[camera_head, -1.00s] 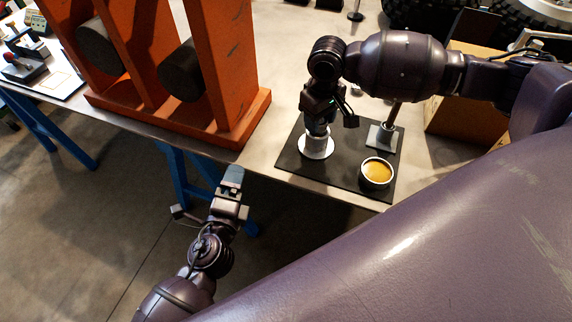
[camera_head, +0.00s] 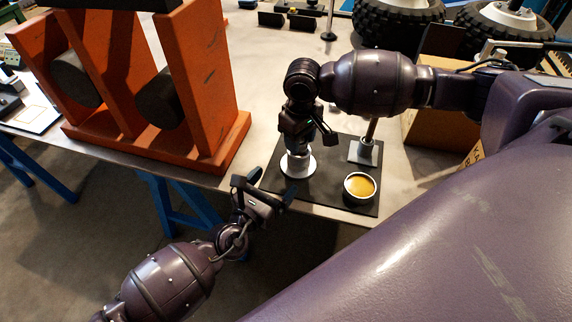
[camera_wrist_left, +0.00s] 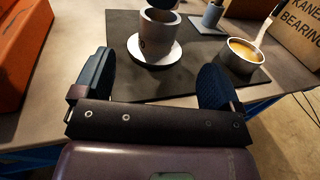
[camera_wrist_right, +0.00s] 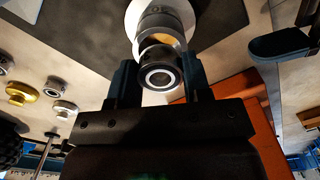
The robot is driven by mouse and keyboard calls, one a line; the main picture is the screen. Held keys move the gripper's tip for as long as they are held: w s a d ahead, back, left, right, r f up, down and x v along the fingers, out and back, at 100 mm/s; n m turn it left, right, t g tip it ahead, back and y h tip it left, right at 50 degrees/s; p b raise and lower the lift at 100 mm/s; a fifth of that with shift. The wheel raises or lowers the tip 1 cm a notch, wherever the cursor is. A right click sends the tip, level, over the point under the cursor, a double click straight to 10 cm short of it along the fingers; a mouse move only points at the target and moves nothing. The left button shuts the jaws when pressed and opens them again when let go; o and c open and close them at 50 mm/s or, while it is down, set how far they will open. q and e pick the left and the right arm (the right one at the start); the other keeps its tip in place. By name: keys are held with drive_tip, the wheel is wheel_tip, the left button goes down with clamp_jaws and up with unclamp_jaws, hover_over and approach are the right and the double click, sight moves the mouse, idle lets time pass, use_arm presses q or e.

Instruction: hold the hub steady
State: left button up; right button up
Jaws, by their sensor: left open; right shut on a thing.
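The hub (camera_head: 299,164) is a pale grey cylinder on a round white flange, upright on a dark mat (camera_head: 328,197). It also shows ahead of my left gripper in the left wrist view (camera_wrist_left: 158,42). My left gripper (camera_head: 264,190) is open and empty at the table's front edge, apart from the hub, its fingers pointing toward it. My right gripper (camera_wrist_right: 158,80) is shut on a dark round part with a silver ring (camera_wrist_right: 160,76), directly over the hub. I cannot tell whether that part touches the hub's top.
A tin of amber paste (camera_head: 360,187) and a post on a grey base (camera_head: 366,151) stand right of the hub on the mat. A cardboard box (camera_head: 437,138) is further right. A large orange frame (camera_head: 215,70) stands left. Several loose rings (camera_wrist_right: 57,86) lie on the table.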

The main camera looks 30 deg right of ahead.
sight(293, 160)
use_arm(q)
drive_tip(key=x, duration=1)
drive_tip(key=shift+w+d, duration=0.15)
drive_tip(key=shift+d, duration=0.2)
drive_tip(key=c, duration=1.3)
drive_tip(key=c, duration=0.3)
idle(0.5)
